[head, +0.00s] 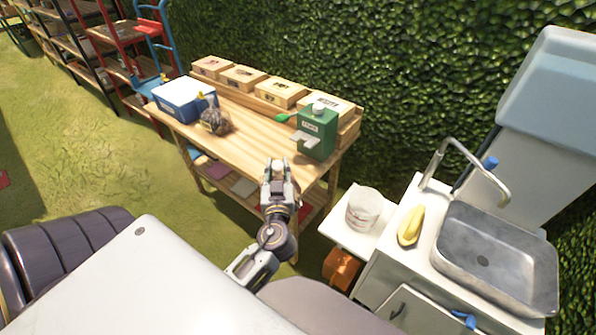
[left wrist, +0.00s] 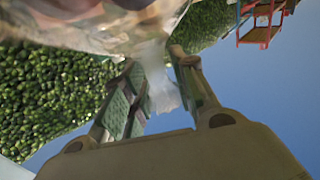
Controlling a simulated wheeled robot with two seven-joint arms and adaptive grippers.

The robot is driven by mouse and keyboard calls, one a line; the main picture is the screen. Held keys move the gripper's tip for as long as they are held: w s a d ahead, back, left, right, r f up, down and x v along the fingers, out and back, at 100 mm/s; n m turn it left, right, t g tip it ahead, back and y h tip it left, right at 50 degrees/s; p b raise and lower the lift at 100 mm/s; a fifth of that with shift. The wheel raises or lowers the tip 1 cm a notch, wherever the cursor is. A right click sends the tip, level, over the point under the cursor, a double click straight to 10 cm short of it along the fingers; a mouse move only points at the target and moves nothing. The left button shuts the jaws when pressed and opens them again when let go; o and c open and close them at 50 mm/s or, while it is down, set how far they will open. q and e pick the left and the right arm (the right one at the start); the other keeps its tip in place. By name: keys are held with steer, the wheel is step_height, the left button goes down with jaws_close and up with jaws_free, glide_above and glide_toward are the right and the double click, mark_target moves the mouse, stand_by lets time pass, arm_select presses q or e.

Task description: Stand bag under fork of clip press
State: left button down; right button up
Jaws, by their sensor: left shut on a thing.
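The clip press (head: 318,135) is a green box-shaped device with a light grey fork part (head: 304,141) on its front, at the right end of the wooden table. My left gripper (head: 278,168) is in front of the table's near edge, below and left of the press in the head view. In the left wrist view its fingers (left wrist: 160,75) are shut on the whitish neck of a clear bag (left wrist: 100,35) with brownish contents. In the head view only a small white bit shows at the fingertips; the rest of this bag is hidden. My right gripper is not in view.
On the wooden table (head: 245,142) are a blue box (head: 180,104), another dark-filled bag (head: 214,120) and several wooden boxes (head: 283,94). A white bucket (head: 363,208) and a sink (head: 490,255) are at the right. The table's middle is clear.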

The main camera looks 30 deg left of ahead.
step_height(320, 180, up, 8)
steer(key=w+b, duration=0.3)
steer(key=b, duration=0.2)
arm_select(q)
steer(key=s+a+f+n+g+y+b, duration=0.2)
steer(key=s+a+n+g+y, duration=0.3)
steer(key=s+a, duration=0.3)
steer(key=shift+s+f+g, duration=0.2)
steer(key=shift+s+g, duration=0.5)
steer(key=shift+s, duration=1.1)
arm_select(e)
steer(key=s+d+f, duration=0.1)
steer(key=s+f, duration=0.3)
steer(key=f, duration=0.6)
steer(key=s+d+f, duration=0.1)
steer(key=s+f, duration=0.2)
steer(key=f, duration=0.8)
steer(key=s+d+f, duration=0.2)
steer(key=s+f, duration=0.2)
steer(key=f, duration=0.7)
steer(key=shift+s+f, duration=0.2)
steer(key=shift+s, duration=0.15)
